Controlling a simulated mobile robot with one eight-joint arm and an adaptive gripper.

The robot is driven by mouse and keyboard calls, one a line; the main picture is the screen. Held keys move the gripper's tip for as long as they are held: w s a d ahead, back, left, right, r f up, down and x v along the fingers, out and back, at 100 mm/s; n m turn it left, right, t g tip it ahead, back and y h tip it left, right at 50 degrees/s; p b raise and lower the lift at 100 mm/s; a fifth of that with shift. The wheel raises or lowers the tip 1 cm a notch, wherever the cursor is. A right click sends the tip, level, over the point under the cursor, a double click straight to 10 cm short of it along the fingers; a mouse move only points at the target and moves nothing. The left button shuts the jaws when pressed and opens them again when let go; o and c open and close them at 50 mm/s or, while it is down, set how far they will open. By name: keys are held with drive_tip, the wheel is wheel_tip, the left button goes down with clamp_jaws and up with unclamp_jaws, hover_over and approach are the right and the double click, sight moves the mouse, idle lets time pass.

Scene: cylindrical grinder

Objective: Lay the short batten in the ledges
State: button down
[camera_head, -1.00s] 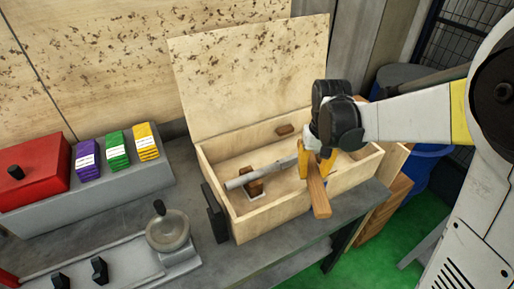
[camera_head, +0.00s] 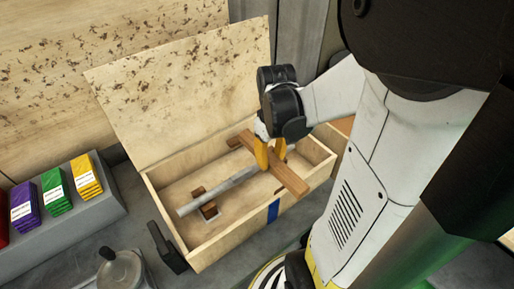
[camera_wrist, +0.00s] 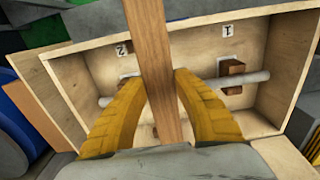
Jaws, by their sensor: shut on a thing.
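My gripper (camera_head: 271,153) has its yellow fingers shut on a brown wooden batten (camera_head: 293,180). The batten slants across the open wooden box (camera_head: 163,212), its near end above the front wall. In the wrist view the batten (camera_wrist: 150,40) runs up the middle between the fingers (camera_wrist: 158,85), crossing over a grey rod (camera_wrist: 253,77) in the box. Whether the batten touches the rod or the walls I cannot tell. Small brown blocks (camera_head: 208,210) support the rod near its left end; another block (camera_wrist: 232,70) shows by the "1" label. I cannot clearly make out the ledges.
The box lid (camera_head: 185,85) stands open behind it. A blue strip (camera_head: 273,211) marks the front wall. Purple, green and yellow packs (camera_head: 57,192) sit on a grey block further left.

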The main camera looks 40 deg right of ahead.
drive_tip(key=shift+s+d+r, duration=0.15)
drive_tip(key=shift+s+d, duration=0.3)
drive_tip(key=shift+s, duration=0.2)
drive_tip(key=shift+w+d+f, duration=0.15)
drive_tip(key=shift+w+f, duration=0.05)
drive_tip(key=shift+f, duration=0.05)
drive_tip(key=w+d+f+b, duration=0.1)
drive_tip(key=w+f, duration=0.1)
drive_tip(key=w, duration=0.1)
drive_tip(key=w+f+b, duration=0.1)
drive_tip(key=w+f, duration=0.1)
drive_tip(key=w, duration=0.2)
drive_tip(key=w+d+f+b, duration=0.1)
drive_tip(key=w+f, duration=0.1)
drive_tip(key=w, duration=0.1)
drive_tip(key=shift+w+d+f+b, duration=0.25)
drive_tip(key=shift+d+f+b, duration=0.05)
drive_tip(key=shift+b, duration=0.05)
drive_tip(key=shift+f+b, duration=0.8)
drive_tip(key=shift+f, duration=1.15)
drive_tip(key=shift+f+b, duration=0.3)
drive_tip(key=c, duration=1.1)
unclamp_jaws()
drive_tip(key=shift+o, duration=0.3)
drive_tip(key=shift+r, duration=0.15)
